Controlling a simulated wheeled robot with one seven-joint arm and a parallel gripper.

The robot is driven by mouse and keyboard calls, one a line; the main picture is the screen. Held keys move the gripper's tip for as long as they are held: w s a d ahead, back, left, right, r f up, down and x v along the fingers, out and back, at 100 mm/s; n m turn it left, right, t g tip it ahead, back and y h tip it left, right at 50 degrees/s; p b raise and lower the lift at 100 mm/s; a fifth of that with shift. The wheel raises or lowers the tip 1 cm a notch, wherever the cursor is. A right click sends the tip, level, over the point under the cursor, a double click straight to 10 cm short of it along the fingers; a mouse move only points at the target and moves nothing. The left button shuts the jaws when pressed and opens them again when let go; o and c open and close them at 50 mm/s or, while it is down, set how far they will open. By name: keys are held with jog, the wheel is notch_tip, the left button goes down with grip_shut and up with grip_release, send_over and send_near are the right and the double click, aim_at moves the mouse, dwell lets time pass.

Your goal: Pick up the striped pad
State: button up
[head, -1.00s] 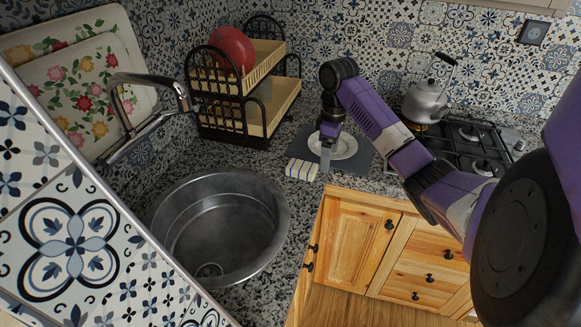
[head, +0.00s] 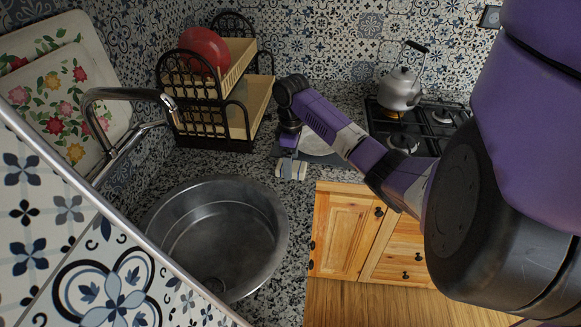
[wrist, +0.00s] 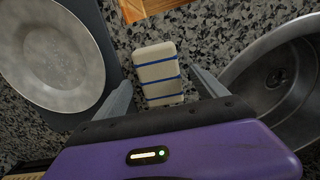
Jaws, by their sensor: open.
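The striped pad (wrist: 160,72) is a cream block with blue stripes, lying on the speckled counter. In the wrist view it lies between the two fingers of my gripper (wrist: 165,92), with the fingers apart on either side of it. In the head view my gripper (head: 291,168) is low over the counter and hides part of the pad (head: 282,170). The gripper is open and I see no finger pressing on the pad.
A plate (wrist: 55,52) on a dark mat (wrist: 112,45) lies left of the pad in the wrist view. The metal sink (wrist: 235,76) is close on the right. In the head view a dish rack (head: 225,120) stands behind, and a kettle (head: 400,90) sits on the stove (head: 440,128).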

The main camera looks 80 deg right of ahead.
jog(key=shift+f, duration=0.95)
jog(key=c, duration=1.4)
jog(key=shift+r, duration=0.1)
notch_tip(320, 180, up, 20)
jog(key=shift+f+p, duration=0.1)
jog(key=shift+p, duration=0.65)
